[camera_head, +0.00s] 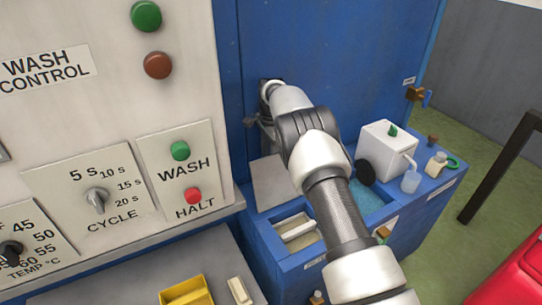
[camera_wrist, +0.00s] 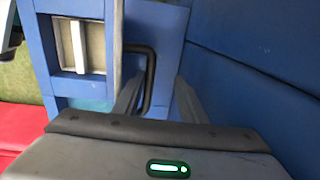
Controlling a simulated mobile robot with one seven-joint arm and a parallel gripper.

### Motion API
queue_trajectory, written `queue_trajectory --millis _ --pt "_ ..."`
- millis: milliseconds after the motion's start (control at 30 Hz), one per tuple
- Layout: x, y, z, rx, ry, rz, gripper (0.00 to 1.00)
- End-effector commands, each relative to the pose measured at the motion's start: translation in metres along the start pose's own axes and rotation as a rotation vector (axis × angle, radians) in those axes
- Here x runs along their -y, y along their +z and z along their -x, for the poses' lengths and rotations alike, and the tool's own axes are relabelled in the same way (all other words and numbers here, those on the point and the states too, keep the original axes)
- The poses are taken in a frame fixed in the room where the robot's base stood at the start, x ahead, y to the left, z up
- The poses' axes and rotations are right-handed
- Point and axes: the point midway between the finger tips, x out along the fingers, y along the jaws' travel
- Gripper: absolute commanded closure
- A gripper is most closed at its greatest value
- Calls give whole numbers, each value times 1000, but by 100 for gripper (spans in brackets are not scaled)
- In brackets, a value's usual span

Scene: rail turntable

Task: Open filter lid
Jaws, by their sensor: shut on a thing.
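The filter lid (camera_head: 276,183) is a pale grey plate at the back of the blue unit, partly behind my arm. In the wrist view the lid (camera_wrist: 118,35) appears as a thin grey strip, nearly edge-on, so it looks raised from the deck. Its black bar handle (camera_wrist: 151,65) stands out on the side towards the blue wall. My gripper (camera_wrist: 157,95) has its two fingers around this handle and is shut on it. In the head view my gripper (camera_head: 258,120) is near the blue back wall, with its fingertips hidden.
An open tray with a pale bar (camera_head: 298,229) lies in front of the lid; the bar also shows in the wrist view (camera_wrist: 78,47). A blue water basin (camera_head: 365,196) and a white box (camera_head: 385,150) stand to the right. The wash control panel (camera_head: 110,130) is close on the left.

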Motion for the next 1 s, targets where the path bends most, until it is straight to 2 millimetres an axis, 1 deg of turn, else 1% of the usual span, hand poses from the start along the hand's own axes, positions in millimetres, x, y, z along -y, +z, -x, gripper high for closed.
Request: queue_trajectory --millis 33,233,367,467,800,900,1000 --pt "5 3 2 3 -14 3 71" --pt "5 2 6 1 -15 2 71" --pt "6 1 21 -2 -19 2 71" --pt "6 0 42 -3 -22 2 71" --pt "2 0 124 -3 -12 0 71" --pt "2 0 144 -2 -9 0 71" --pt "1 0 160 -1 -6 1 71"
